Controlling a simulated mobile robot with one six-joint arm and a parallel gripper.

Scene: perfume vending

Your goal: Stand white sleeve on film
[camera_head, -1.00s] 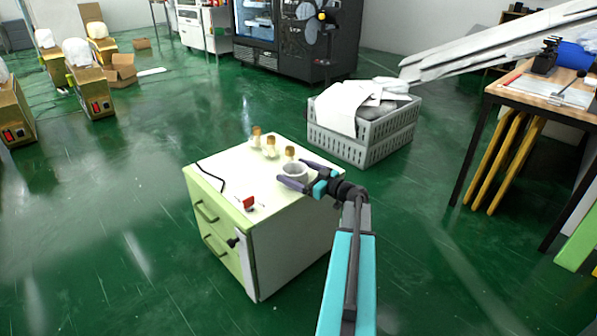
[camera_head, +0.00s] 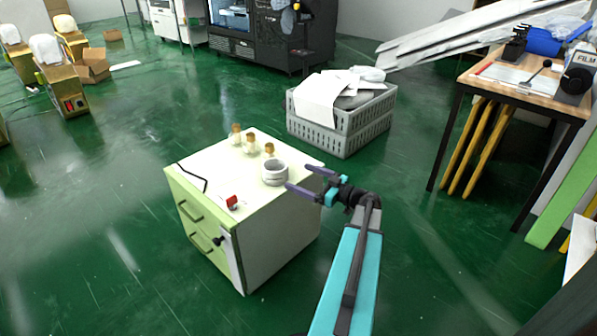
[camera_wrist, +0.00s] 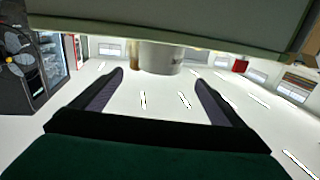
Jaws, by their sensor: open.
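The white sleeve (camera_head: 275,172), a short open ring, stands upright on the white top of the small green-fronted cabinet (camera_head: 215,172), near its right edge. In the wrist view, the sleeve (camera_wrist: 160,57) shows upside down beyond the fingertips, centred between them. My gripper (camera_head: 298,176) is open and empty just right of the sleeve, apart from it. A dark device with a label reading FILM (camera_head: 586,58) sits on the wooden table (camera_head: 500,80) at the far right, partly cut by the picture edge.
Several gold-capped bottles (camera_head: 251,144) stand behind the sleeve. A small red item (camera_head: 231,201) and a black cable lie on the cabinet. A grey crate (camera_head: 340,138) stands behind it. Green floor is clear between cabinet and table.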

